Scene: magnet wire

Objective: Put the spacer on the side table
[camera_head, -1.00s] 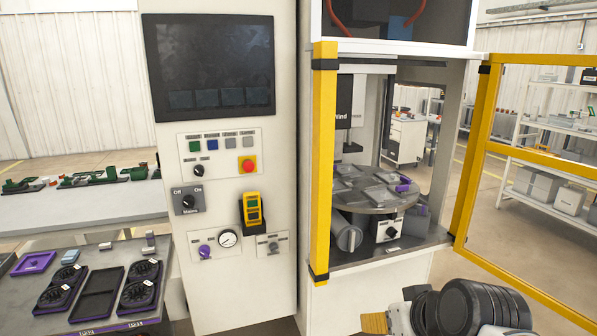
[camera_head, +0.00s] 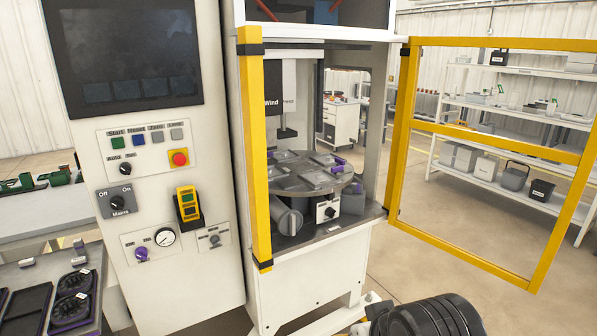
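I cannot pick out the spacer with certainty. Small grey pieces lie on the round turntable (camera_head: 285,185) inside the press, with a purple piece (camera_head: 337,165) near its right back edge. A grey table (camera_head: 42,275), which may be the side table, is at the lower left, partly cut off by the frame. It bears black trays (camera_head: 28,312), round black parts (camera_head: 73,304) and small grey blocks (camera_head: 80,246). A black ribbed part of my arm shows at the bottom right of centre. My gripper's fingers are not in view.
The control panel (camera_head: 155,215) stands between the table and the press. A yellow post (camera_head: 258,150) edges the press opening. The yellow-framed door (camera_head: 400,130) stands open to the right. White shelves (camera_head: 480,160) stand behind it, with clear floor in front.

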